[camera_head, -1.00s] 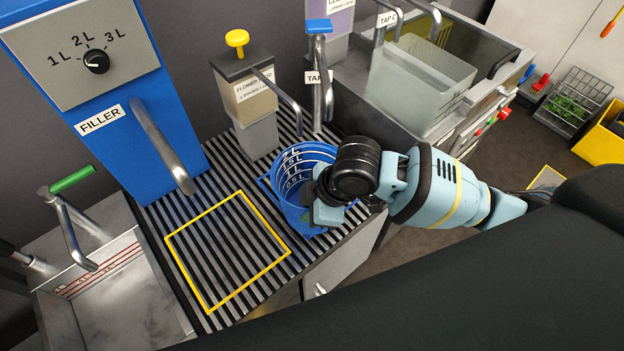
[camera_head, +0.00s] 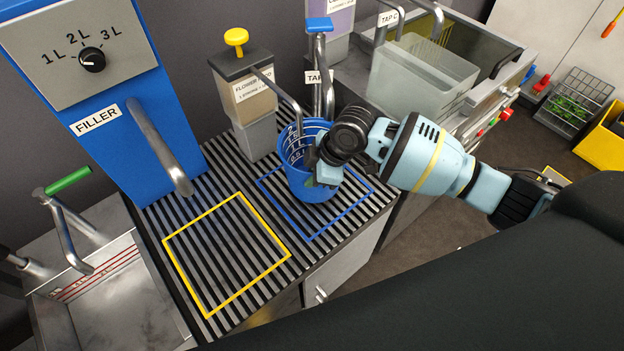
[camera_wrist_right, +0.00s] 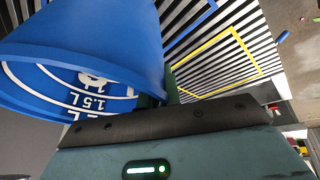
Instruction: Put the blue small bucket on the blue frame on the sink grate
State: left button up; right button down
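The small blue bucket (camera_head: 308,182), with white litre marks inside, is upright or nearly so at the blue frame (camera_head: 283,215) on the striped sink grate (camera_head: 222,173). It covers the back-middle part of the frame; I cannot tell whether its base touches the grate. My right gripper (camera_head: 328,167) is shut on the bucket's wall at its right side. The right wrist view shows the bucket (camera_wrist_right: 110,40) close up, with part of the blue frame (camera_wrist_right: 190,33) beyond it. My left gripper is not in view.
A yellow frame (camera_head: 227,254) lies empty on the grate to the left. The blue filler (camera_head: 130,130), the flower-food dispenser (camera_head: 250,108) and a tap (camera_head: 320,75) stand behind the grate. A clear container (camera_head: 420,80) sits at the sink on the right.

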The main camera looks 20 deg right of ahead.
jog(key=shift+f, duration=0.8)
jog(key=shift+f, duration=0.2)
jog(key=c, duration=1.6)
grip_release()
jog(key=shift+r, duration=0.1)
jog(key=p+v, duration=0.1)
jog(key=v, duration=1.1)
jog(key=shift+d+r, duration=0.1)
